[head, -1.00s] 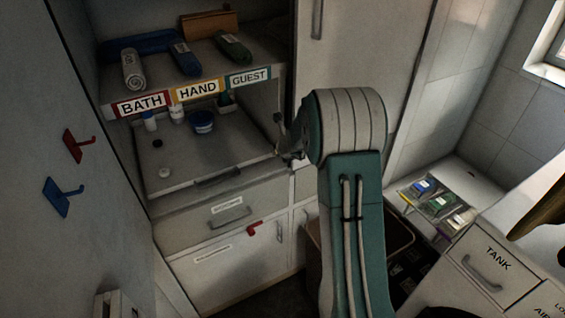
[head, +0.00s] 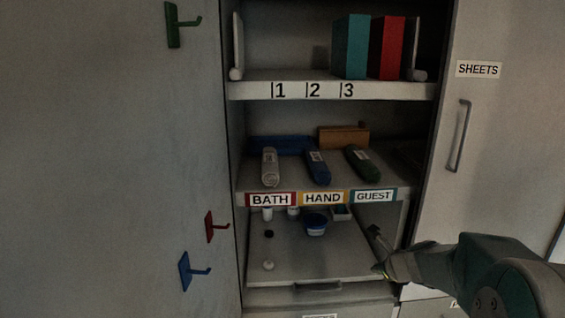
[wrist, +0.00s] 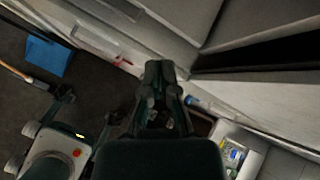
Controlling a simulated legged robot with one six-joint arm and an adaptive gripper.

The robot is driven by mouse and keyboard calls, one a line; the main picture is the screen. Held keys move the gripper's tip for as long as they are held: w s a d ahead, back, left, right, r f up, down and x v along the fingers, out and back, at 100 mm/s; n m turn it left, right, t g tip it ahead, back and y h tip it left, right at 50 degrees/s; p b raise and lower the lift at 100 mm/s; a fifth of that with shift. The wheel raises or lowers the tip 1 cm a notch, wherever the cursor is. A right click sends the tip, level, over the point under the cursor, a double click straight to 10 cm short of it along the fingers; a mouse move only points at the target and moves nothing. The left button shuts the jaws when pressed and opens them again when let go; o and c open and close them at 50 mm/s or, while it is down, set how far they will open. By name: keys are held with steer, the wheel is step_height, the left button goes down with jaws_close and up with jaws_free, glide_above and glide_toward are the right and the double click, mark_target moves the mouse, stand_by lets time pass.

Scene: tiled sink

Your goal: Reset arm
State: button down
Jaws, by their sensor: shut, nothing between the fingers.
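My arm, green and grey, enters the head view at the lower right and reaches left. My gripper (head: 379,252) is at its end, in front of the right side of the open shelf unit, near the pull-out board (head: 335,258). In the wrist view my gripper (wrist: 160,80) points away from the camera, its dark fingers together. It is shut and holds nothing.
Rolled towels lie on the shelf labelled BATH, HAND, GUEST (head: 322,197). Above stand a teal book (head: 350,46) and a red book (head: 386,46). Hooks (head: 185,271) stick out at left; a SHEETS door (head: 490,150) is at right.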

steer(key=s+a+r+n+g+y, duration=0.1)
steer(key=s+a+r+n, duration=0.35)
steer(key=s+n, duration=0.25)
steer(key=s+a+r+n+g, duration=0.1)
steer(key=s+a+r+n, duration=0.2)
steer(key=s+a+n, duration=0.4)
steer(key=s+d+n+g+h, duration=0.1)
steer(key=s+n+h, duration=0.2)
steer(key=s+n, duration=1.1)
steer(key=shift+s+d, duration=0.25)
steer(key=shift+s, duration=1)
steer(key=shift+r, duration=0.1)
